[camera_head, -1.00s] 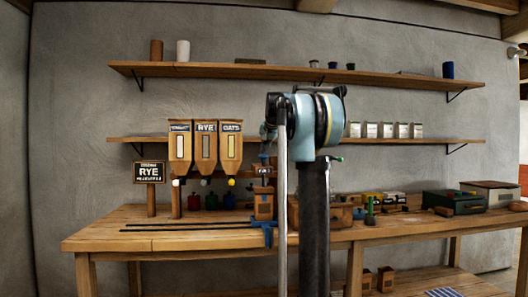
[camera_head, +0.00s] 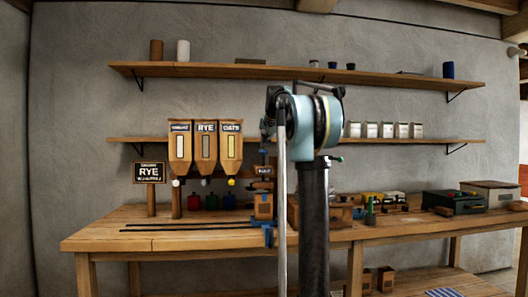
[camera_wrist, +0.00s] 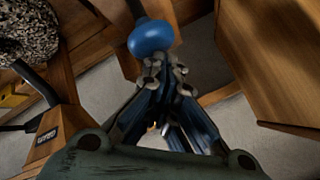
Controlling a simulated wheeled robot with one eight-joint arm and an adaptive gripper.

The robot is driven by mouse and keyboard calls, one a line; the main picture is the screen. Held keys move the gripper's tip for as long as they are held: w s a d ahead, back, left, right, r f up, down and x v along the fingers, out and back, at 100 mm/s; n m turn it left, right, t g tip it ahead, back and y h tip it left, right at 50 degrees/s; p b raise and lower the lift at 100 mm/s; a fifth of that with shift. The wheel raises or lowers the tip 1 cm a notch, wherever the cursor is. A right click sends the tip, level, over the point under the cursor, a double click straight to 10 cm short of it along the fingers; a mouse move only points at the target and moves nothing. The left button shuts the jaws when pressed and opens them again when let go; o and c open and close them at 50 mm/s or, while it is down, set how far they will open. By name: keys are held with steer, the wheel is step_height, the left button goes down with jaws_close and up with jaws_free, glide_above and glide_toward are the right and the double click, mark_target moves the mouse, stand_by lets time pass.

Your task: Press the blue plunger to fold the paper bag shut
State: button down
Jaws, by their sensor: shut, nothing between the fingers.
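The blue plunger (camera_wrist: 151,37) shows in the wrist view as a rounded blue knob at the top of the picture, on a wooden housing. My gripper (camera_wrist: 166,72) is shut and empty, its fingertips right by the knob's lower edge. I cannot tell whether they touch it. A brown block-like thing (camera_head: 263,207), possibly the paper bag, sits on a blue carrier on the bench, below a small dark label. My arm hides part of this area in the head view, and the bag is not clear in the wrist view.
Wooden hoppers (camera_head: 205,147) stand left of my arm, with a RYE sign (camera_head: 149,172) beside them. The workbench (camera_head: 110,228) has dark rails along its left part. A dark green box (camera_head: 453,202) stands at the right. Wooden housing walls flank my gripper closely.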

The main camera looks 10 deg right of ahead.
steer(key=shift+r, duration=1.15)
steer(key=shift+r, duration=0.1)
step_height(320, 180, up, 5)
steer(key=shift+f, duration=0.1)
stand_by(0.7)
steer(key=s+f+n+g+h, duration=0.1)
steer(key=s+f+n+g, duration=0.6)
steer(key=s+f, duration=4.9)
step_height(320, 180, down, 2)
steer(key=shift+s+a+f+n, duration=0.1)
steer(key=shift+s+a+n, duration=0.15)
steer(key=shift+n, duration=0.25)
